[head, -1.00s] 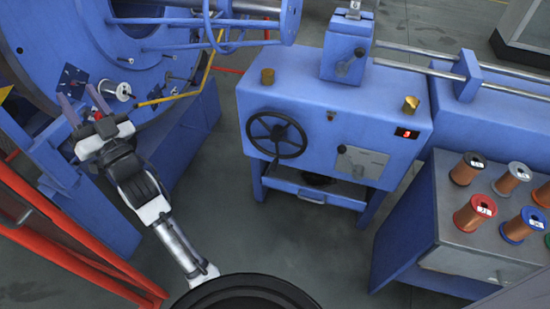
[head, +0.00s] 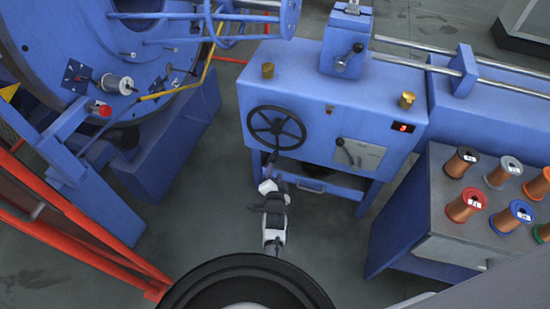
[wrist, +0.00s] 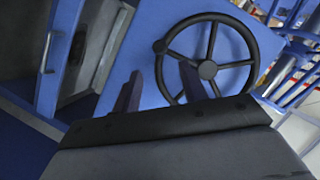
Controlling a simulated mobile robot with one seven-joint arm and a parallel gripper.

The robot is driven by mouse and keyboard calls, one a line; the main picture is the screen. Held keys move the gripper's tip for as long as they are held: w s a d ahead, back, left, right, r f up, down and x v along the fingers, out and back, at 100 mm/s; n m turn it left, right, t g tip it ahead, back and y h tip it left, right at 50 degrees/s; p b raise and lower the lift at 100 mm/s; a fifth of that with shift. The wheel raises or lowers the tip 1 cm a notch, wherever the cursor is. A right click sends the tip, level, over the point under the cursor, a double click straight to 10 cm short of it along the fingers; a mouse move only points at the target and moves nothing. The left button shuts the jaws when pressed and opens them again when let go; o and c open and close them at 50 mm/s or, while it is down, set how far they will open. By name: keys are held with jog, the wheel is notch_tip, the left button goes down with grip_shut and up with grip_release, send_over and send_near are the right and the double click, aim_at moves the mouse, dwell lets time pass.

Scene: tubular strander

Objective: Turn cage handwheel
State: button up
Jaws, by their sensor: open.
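The black cage handwheel (head: 276,127), with spokes and a round hub, is on the front of the blue cabinet in the head view. In the wrist view the handwheel (wrist: 207,69) stands beyond the fingers, right of centre. My gripper (head: 271,161) is just below the wheel in the head view, small and partly hard to make out. In the wrist view my gripper (wrist: 159,90) is open, its two dark fingers apart with nothing between them. The right finger overlaps the wheel's lower left; the left finger is left of the rim. Contact cannot be told.
The blue cabinet (head: 310,95) also bears a lever plate (head: 362,153), a red display (head: 402,127) and brass knobs. A drawer handle (head: 312,190) is below. The large round machine (head: 60,50) and red rails (head: 80,240) are at left, copper spools (head: 465,204) at right.

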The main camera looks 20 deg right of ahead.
aim_at(275, 160)
jog(key=b+x, duration=0.7)
jog(key=x, duration=0.2)
jog(key=shift+w+f, duration=0.25)
jog(key=shift+w+d+b, duration=0.25)
jog(key=shift+w+b, duration=0.1)
jog(key=shift+w, duration=0.3)
jog(key=shift+r, duration=0.1)
grip_shut()
